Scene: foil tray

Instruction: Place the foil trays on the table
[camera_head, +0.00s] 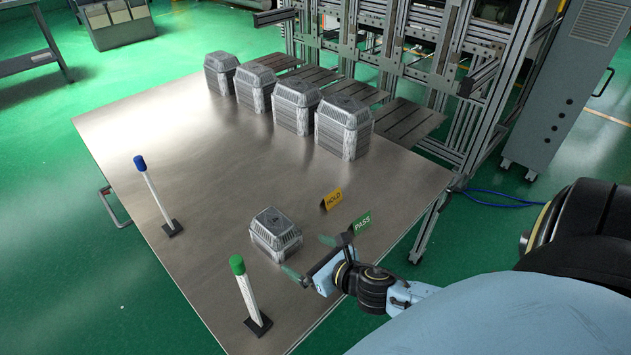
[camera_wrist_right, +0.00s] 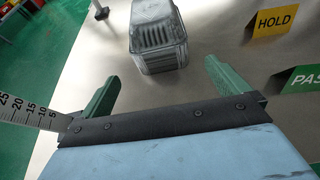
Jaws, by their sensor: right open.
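A short stack of foil trays (camera_head: 275,232) stands alone on the steel table (camera_head: 180,140), near its front right part. Taller foil tray stacks (camera_head: 343,130) stand in a row along the table's back edge, beside the rack. My right gripper (camera_head: 308,257) is open and empty, just right of the short stack. In the right wrist view its green fingers (camera_wrist_right: 160,85) are wide apart, with the short stack (camera_wrist_right: 157,40) ahead of them and a little beyond the tips. My left gripper is in neither view.
A blue-topped post (camera_head: 154,192) and a green-topped post (camera_head: 246,290) stand on the table's left and front. A yellow HOLD sign (camera_head: 332,199) and a green PASS sign (camera_head: 361,223) stand near the right edge. The table's middle is clear.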

